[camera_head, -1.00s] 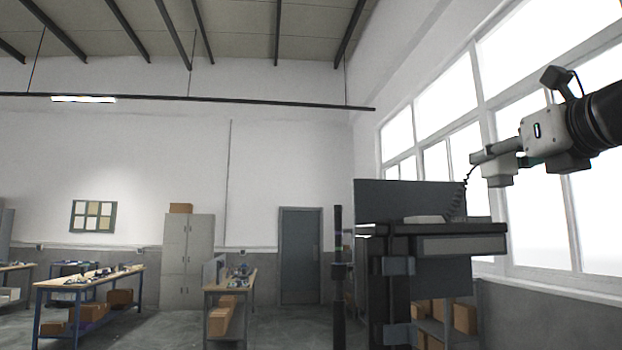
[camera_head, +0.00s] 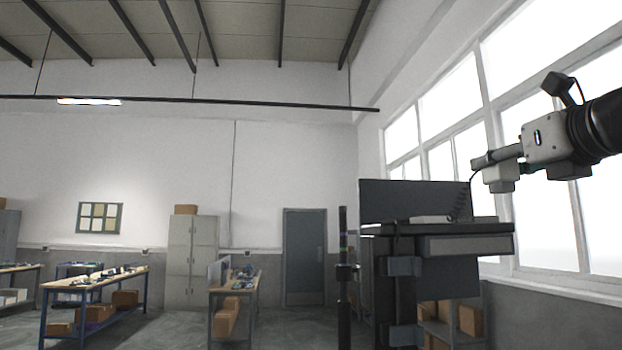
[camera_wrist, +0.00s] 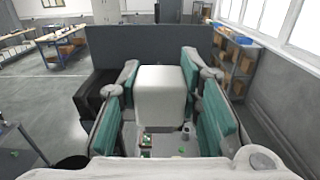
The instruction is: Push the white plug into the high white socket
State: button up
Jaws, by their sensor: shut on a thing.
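My gripper (camera_wrist: 160,72) has teal-padded fingers on both sides of a white block, which looks like the white plug (camera_wrist: 162,98), and is shut on it. In the head view my gripper (camera_head: 484,165) is at the right, above and slightly right of a dark raised shelf. A dark coiled cord (camera_head: 460,205) runs from near the gripper down to the shelf top. I cannot make out the high white socket for certain in either view.
The dark shelf unit (camera_head: 470,228) has an upright back panel (camera_head: 410,200) and a flat pale box (camera_head: 430,219) on top. A thin dark post (camera_head: 343,270) stands left of it. Windows and a wall are at the right. Workbenches (camera_head: 95,283) stand farther off at the left.

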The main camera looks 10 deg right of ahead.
jog(key=shift+w+a+p, duration=0.15)
jog(key=shift+w+a, duration=0.7)
jog(key=shift+w, duration=1.45)
jog(key=shift+w+a+p, duration=0.2)
jog(key=shift+w+a, duration=0.6)
jog(key=shift+w, duration=1.45)
jog(key=shift+w+a+p, duration=0.15)
jog(key=shift+w+a, duration=0.7)
jog(key=shift+w, duration=1.45)
jog(key=shift+f+b, duration=1.2)
jog(key=shift+f, duration=0.65)
